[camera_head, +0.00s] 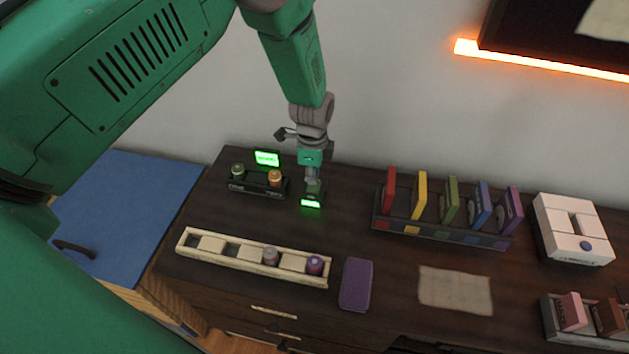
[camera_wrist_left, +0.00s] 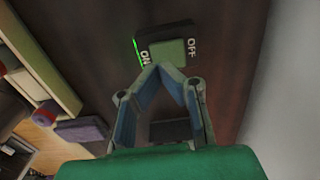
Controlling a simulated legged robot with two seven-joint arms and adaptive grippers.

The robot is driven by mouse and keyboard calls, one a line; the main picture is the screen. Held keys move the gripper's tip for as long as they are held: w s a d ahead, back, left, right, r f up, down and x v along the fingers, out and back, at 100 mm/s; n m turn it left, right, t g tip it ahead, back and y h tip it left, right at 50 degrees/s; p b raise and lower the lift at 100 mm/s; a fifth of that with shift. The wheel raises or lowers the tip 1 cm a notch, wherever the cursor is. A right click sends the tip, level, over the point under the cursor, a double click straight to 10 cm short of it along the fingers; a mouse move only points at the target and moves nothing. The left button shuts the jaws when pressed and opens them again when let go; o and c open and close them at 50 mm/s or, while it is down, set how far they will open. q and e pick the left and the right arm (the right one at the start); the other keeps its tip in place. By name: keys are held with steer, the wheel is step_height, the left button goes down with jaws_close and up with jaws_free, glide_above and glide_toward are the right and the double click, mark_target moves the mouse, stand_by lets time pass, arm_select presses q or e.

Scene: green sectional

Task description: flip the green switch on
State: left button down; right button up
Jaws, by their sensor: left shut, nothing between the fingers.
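The green switch (camera_wrist_left: 172,52) shows in the wrist view as a green rocker on a dark base marked ON at its left and OFF at its right. A green strip glows along the ON edge. In the head view, the switch (camera_head: 312,203) sits on the dark cabinet top with a bright green light at its front. My left gripper (camera_head: 314,183) points down at it from behind. In the wrist view the left gripper's fingertips (camera_wrist_left: 170,70) meet, empty, at the rocker's edge. I cannot tell whether they touch it. My right gripper is out of view.
A black battery holder (camera_head: 258,188) with a lit green display stands left of the switch. A cream slotted tray (camera_head: 240,259) and a purple block (camera_head: 356,285) lie in front. A rack of coloured cases (camera_head: 440,233) stands to the right. The wall (camera_head: 400,90) is behind.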

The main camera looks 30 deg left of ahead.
mark_target(313, 190)
arm_select(q)
steer(key=shift+r+p, duration=1.35)
steer(key=shift+r, duration=0.7)
